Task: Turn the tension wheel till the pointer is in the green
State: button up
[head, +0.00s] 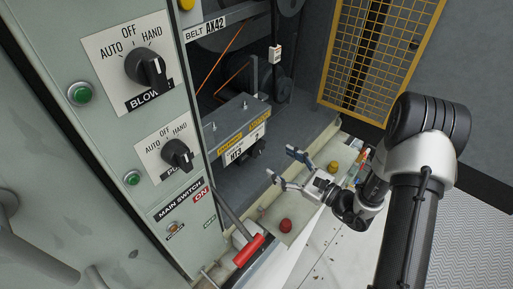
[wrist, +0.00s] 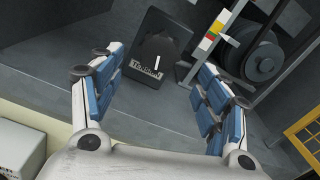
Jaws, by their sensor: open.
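A dark block with a round black wheel (wrist: 150,58) stands ahead in the wrist view. In the head view the wheel seems to be the dark part (head: 257,147) beside the motor block. Right of it in the wrist view stands a scale (wrist: 212,36) with colour bands, including red, yellow and green. I cannot tell where its pointer stands. My gripper (head: 281,164) is open and empty, apart from the wheel. In the wrist view its fingers (wrist: 153,62) lie either side of the wheel.
A cabinet (head: 120,150) with selector knobs and a red-handled lever (head: 249,250) stands at left. A red button (head: 285,226) is on the ledge below my gripper. A yellow mesh guard (head: 375,55) is at the back right. Pulleys (wrist: 262,55) lie behind the scale.

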aim_at(259, 148)
jog(key=b+x, duration=0.1)
jog(key=x, duration=0.9)
jog(key=shift+w+a, duration=0.25)
jog(key=shift+a, duration=0.05)
jog(key=shift+c, duration=0.5)
jog(key=c, duration=0.9)
